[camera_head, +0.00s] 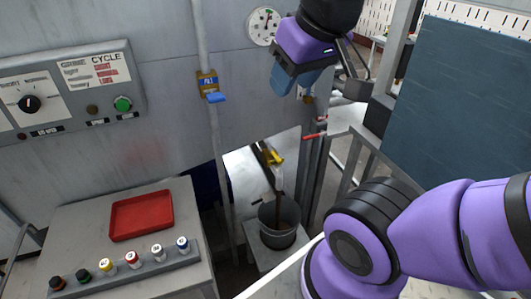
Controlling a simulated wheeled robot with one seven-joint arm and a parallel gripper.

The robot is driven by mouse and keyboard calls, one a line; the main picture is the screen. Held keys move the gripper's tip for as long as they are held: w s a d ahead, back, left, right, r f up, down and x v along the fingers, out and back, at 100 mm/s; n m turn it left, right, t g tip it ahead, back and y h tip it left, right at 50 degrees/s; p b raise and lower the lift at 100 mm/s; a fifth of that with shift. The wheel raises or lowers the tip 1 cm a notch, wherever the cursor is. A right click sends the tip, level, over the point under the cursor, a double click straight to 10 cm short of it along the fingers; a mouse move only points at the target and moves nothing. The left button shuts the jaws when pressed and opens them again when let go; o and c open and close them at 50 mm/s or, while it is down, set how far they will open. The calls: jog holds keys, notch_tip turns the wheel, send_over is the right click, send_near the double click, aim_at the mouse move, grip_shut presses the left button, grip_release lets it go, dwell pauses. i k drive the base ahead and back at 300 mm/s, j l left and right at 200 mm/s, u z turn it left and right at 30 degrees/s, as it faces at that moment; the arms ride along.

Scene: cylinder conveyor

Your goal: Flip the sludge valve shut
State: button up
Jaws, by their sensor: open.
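A yellow valve handle (276,157) shows low in the middle, at a brown pipe or stream that runs down into a grey bucket (279,224). No label is readable there, so I cannot be sure that it is the sludge valve. My gripper (316,86) is open and appears empty, above and a little right of the yellow handle and apart from it. It partly covers another small label (305,93) on the wall behind it.
A blue-handled valve (213,97) marked FILL sits on a vertical pipe to the left. Red handles (314,135) are on the right by metal posts. A control panel (65,90), a red tray (141,214) and a rack of several bottles (125,268) are at left.

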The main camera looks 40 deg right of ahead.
aim_at(270, 149)
jog(key=z, duration=0.7)
